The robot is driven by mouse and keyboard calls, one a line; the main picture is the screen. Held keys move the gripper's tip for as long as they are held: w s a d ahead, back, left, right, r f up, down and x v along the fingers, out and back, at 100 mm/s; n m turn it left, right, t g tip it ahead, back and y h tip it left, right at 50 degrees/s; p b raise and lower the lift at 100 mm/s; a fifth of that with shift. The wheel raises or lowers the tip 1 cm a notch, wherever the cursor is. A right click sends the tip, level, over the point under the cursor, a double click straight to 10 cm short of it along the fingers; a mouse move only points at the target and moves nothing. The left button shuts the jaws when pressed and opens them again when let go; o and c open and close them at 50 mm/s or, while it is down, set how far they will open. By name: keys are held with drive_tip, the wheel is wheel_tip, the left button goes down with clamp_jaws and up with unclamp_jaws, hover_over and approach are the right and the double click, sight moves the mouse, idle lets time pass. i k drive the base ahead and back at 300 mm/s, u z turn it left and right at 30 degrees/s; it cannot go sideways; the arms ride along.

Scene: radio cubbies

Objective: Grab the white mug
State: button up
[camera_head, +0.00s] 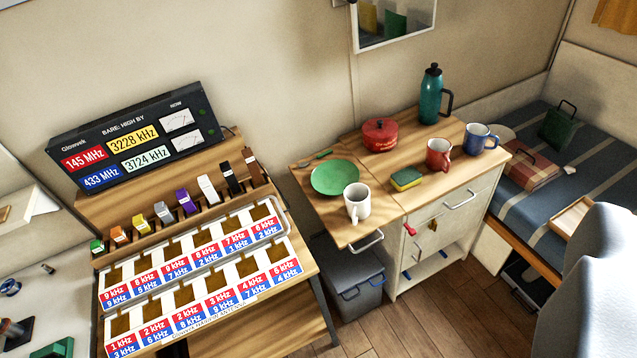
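The white mug (357,204) stands upright at the front left of the wooden counter (384,228), close to its front edge. Its handle points toward the front, slightly left. A green plate (334,177) lies just behind it to the left. Nothing covers the mug. My gripper is not in view, so I cannot tell its state or its distance from the mug.
A red mug (438,154), a blue mug (481,138), a sponge (406,179), a red pot (380,135) and a teal flask (431,95) stand on the counter. A radio desk (318,272) is at left, a bed (540,225) at right. Wooden floor (400,325) shows in front.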

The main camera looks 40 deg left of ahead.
sight(356, 196)
drive_tip(key=u, duration=0.35)
drive_tip(key=i, duration=0.9)
drive_tip(key=u, duration=0.55)
